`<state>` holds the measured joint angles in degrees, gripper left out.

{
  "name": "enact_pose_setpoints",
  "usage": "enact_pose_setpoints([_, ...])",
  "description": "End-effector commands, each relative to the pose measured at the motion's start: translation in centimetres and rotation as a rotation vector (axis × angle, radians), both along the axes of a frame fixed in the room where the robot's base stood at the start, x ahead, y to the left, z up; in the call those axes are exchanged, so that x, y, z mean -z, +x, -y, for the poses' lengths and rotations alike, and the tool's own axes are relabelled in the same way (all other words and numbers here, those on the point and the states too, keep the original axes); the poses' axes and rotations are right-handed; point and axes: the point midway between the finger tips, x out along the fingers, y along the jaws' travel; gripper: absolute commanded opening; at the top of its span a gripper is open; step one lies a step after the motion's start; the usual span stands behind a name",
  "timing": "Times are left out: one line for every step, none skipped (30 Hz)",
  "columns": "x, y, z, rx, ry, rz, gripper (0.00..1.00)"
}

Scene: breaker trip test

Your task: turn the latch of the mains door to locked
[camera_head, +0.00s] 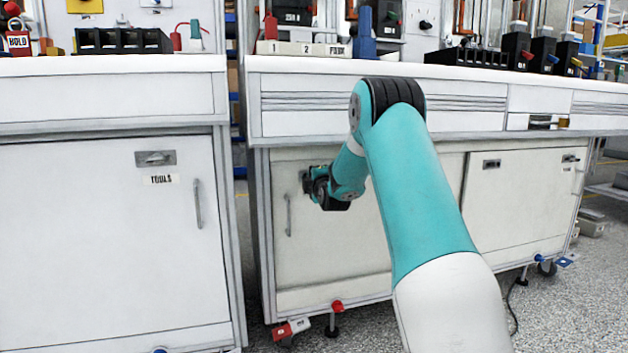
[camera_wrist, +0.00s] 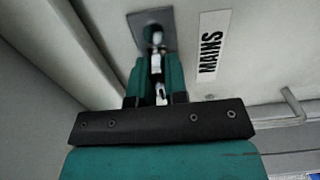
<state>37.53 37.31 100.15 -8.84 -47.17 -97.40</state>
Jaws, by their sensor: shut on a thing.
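The mains door (camera_head: 325,250) is the pale cabinet door in the middle of the head view, and it looks closed. Its black-on-white MAINS label (camera_wrist: 213,42) shows in the wrist view. The latch (camera_wrist: 156,38) is a small light metal knob on a grey plate (camera_wrist: 142,22), left of the label. My gripper (camera_wrist: 157,72) is shut on the latch, with teal fingers on either side of it. In the head view, my gripper (camera_head: 312,183) is at the door's upper left and hides most of the latch. I cannot tell which way the latch is turned.
The mains door's bar handle (camera_head: 289,215) is below my gripper in the head view. A TOOLS door (camera_head: 110,260) is on the left cabinet, and another door (camera_head: 520,205) is to the right. The worktop (camera_head: 400,70) overhangs above, with equipment on it.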

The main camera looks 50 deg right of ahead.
Motion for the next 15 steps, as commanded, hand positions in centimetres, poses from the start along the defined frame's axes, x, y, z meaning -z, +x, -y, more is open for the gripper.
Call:
enact_pose_setpoints([0.16, 0.14, -0.3, -0.006, 0.003, -0.003, 0.0])
enact_pose_setpoints([0.16, 0.14, -0.3, -0.006, 0.003, -0.003, 0.0])
enact_pose_setpoints([0.17, 0.14, -0.31, -0.006, 0.003, -0.003, 0.0])
enact_pose_setpoints([0.17, 0.14, -0.31, -0.007, 0.003, -0.003, 0.0])
enact_pose_setpoints([0.17, 0.14, -0.31, -0.007, 0.003, -0.003, 0.21])
enact_pose_setpoints([0.17, 0.14, -0.3, -0.006, 0.003, -0.003, 0.3])
enact_pose_setpoints([0.15, 0.12, -0.27, -0.006, 0.003, -0.003, 0.37])
enact_pose_setpoints([0.14, 0.09, -0.21, -0.005, 0.002, -0.002, 0.39])
enact_pose_setpoints([0.13, 0.05, -0.14, -0.004, 0.002, -0.002, 0.39])
enact_pose_setpoints([0.12, 0.03, -0.1, -0.003, 0.002, -0.002, 0.39])
enact_pose_setpoints([0.11, 0.01, -0.06, -0.002, 0.002, -0.002, 0.39])
enact_pose_setpoints([0.1, -0.01, -0.03, -0.002, 0.002, -0.001, 0.39])
enact_pose_setpoints([0.09, -0.02, 0.0, -0.001, 0.002, -0.001, 0.39])
enact_pose_setpoints([0.09, -0.03, 0.01, -0.001, 0.002, -0.001, 0.39])
enact_pose_setpoints([0.07, -0.06, 0.01, -0.001, 0.002, -0.001, 0.39])
